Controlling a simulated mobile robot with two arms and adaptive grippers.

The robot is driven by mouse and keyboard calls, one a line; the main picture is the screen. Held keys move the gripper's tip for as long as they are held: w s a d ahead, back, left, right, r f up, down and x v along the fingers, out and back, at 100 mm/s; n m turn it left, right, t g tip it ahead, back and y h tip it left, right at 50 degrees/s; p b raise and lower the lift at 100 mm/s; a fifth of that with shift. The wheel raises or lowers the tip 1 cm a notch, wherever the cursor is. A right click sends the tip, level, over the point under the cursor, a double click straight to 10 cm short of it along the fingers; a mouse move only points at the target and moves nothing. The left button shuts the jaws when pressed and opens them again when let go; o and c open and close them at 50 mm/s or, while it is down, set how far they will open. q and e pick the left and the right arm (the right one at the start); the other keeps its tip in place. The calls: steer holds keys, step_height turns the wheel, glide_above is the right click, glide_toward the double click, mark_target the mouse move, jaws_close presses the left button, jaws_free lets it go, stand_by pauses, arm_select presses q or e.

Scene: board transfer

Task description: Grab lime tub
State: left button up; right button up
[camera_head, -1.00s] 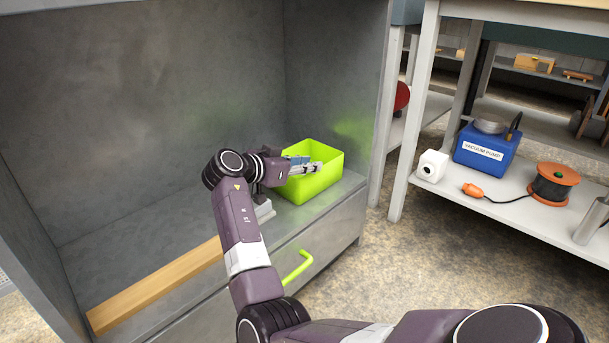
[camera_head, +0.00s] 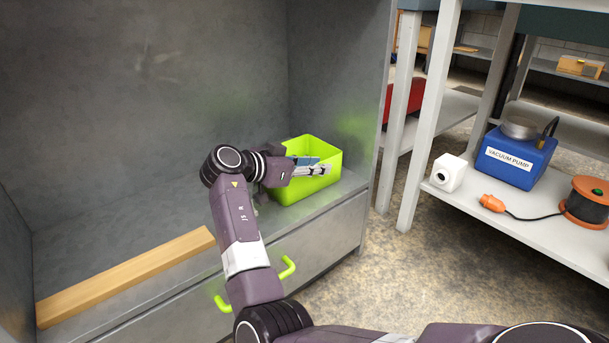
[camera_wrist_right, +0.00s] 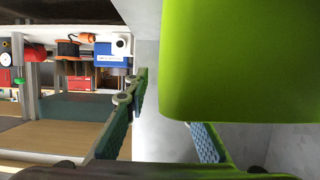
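The lime tub (camera_head: 319,186) stands upright on the grey cabinet's shelf, near its right wall and front edge. It also fills the upper right of the right wrist view (camera_wrist_right: 245,65). My right gripper (camera_head: 312,168) is at the tub's near left side, level with its upper part. In the right wrist view my right gripper (camera_wrist_right: 168,110) has its fingers spread apart. One finger is clear of the tub on the left; the other is partly hidden by the tub. I cannot tell whether either finger touches it. My left gripper is not in view.
A wooden strip (camera_head: 130,272) lies along the cabinet's front left. Lime handles (camera_head: 287,267) stick out below the shelf. On the right, a white bench shelf (camera_head: 520,215) holds a blue vacuum pump (camera_head: 514,158), a white box (camera_head: 449,172) and an orange cable reel (camera_head: 588,202).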

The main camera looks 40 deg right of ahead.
steer(key=shift+c, duration=0.6)
jaws_close()
steer(key=shift+r, duration=0.1)
